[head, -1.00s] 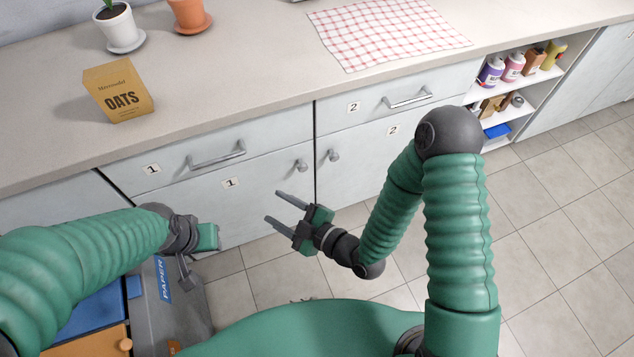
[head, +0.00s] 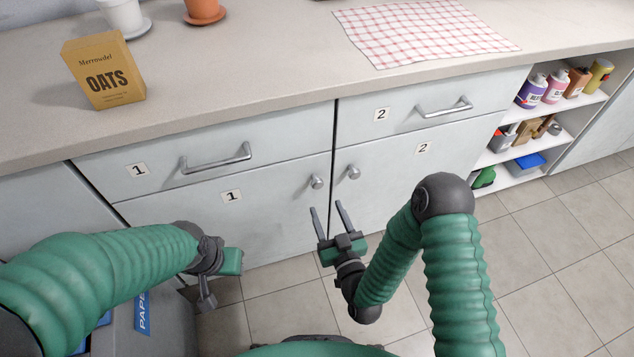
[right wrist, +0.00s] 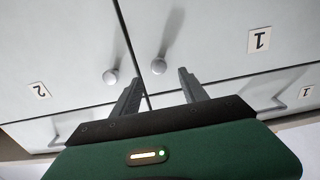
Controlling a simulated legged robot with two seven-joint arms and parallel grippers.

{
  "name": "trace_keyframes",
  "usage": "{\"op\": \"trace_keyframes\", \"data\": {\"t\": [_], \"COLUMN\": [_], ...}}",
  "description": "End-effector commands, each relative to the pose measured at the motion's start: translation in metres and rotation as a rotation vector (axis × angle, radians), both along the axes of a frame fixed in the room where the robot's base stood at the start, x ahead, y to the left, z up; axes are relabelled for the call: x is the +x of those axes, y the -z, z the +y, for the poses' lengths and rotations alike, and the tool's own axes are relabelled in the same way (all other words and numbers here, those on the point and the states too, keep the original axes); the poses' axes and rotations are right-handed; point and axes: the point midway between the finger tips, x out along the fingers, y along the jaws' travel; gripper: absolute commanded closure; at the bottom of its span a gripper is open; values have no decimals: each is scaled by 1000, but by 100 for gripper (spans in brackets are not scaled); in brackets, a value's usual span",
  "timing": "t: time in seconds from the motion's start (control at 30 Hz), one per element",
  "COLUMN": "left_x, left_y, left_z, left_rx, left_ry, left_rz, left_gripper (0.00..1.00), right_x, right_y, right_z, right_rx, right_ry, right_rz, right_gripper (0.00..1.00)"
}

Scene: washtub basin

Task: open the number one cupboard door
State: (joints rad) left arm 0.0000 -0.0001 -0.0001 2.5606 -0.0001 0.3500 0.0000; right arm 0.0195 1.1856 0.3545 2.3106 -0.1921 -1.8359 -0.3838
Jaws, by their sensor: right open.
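The number one cupboard door (head: 255,220) is a pale grey door below the drawer marked 1 and is shut. Its round silver knob (head: 316,182) sits near its upper right corner. My right gripper (head: 326,207) is open and empty, with its fingers pointing toward the cupboard just below the two knobs. In the right wrist view the picture is turned over, and the number one knob (right wrist: 158,66) shows just beyond the fingertips (right wrist: 158,78), not touched as far as I can see. My left gripper (head: 222,265) hangs at the lower left; its fingers are unclear.
The number two door's knob (head: 353,172) is close beside, across a narrow gap. Drawer handles (head: 217,159) stick out above. The counter (head: 240,90) holds an oats box (head: 105,75). A grey bin (head: 165,325) stands below my left arm. Tiled floor (head: 540,265) is clear at right.

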Motion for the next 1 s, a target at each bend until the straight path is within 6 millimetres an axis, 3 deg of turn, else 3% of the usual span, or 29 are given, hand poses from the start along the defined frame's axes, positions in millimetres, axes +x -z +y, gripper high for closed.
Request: {"op": "trace_keyframes", "data": {"t": [0.2,0.33,0.5,0.73,1.0], "left_x": [0,0,0,0,0], "left_y": [19,25,27,26,26], "left_z": [0,0,0,0,0], "left_rx": [0,0,0,0,0], "left_ry": [0,0,0,0,0], "left_rz": [0,0,0,-1,-1], "left_gripper": [64,64,64,64,64], "right_x": [54,78,92,93,93], "right_y": [4,3,1,1,1], "right_z": [16,24,29,29,29], "right_rx": [2,1,0,0,0], "right_ry": [2,2,1,0,0], "right_rz": [-4,-3,0,1,1], "right_gripper": [49,49,49,49,83]}}
